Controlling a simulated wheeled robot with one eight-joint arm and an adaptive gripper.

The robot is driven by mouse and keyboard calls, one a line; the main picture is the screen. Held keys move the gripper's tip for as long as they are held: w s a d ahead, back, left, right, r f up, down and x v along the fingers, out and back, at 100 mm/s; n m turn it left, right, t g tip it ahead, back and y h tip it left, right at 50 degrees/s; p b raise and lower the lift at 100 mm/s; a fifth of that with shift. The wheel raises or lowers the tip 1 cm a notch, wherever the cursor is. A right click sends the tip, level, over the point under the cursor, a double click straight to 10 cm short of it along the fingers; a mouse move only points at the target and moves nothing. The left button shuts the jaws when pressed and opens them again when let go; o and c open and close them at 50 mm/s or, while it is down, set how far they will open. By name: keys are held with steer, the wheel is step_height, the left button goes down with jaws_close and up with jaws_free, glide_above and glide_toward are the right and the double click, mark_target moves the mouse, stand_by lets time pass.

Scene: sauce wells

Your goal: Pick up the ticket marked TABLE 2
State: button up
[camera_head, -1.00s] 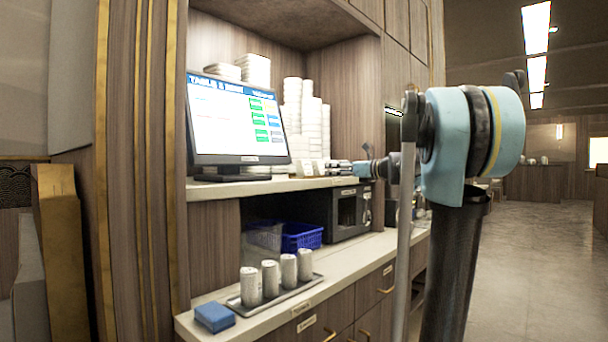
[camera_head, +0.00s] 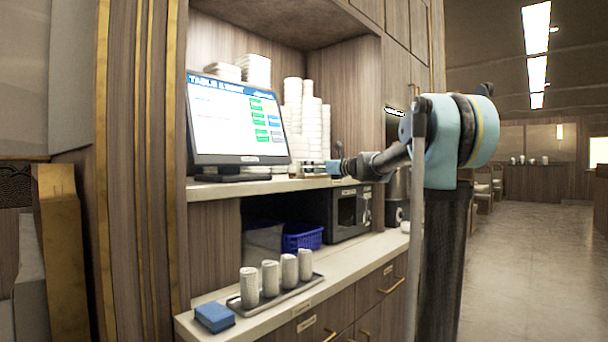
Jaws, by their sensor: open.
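My gripper (camera_head: 313,169) is small in the head view, at the front edge of the upper shelf (camera_head: 258,186), to the right of the monitor. Its fingers point left and are open, and I see nothing held between them. I cannot make out the ticket marked TABLE 2. Small pale shapes stand on the shelf by the fingers, too small to read and partly covered by my gripper.
A monitor (camera_head: 238,118) headed with a table number stands on the shelf, with white stacked dishes (camera_head: 293,110) behind. Below are a blue basket (camera_head: 302,237), a dark microwave (camera_head: 350,212), a tray (camera_head: 283,295) of rolled white towels and a blue block (camera_head: 214,317).

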steer(key=shift+w+d+x, duration=0.1)
steer(key=shift+w+x, duration=0.05)
steer(key=shift+x, duration=1.15)
steer(key=shift+w+d+x, duration=0.1)
steer(key=shift+x, duration=1.2)
steer(key=shift+r, duration=0.15)
steer(key=c, duration=1.2)
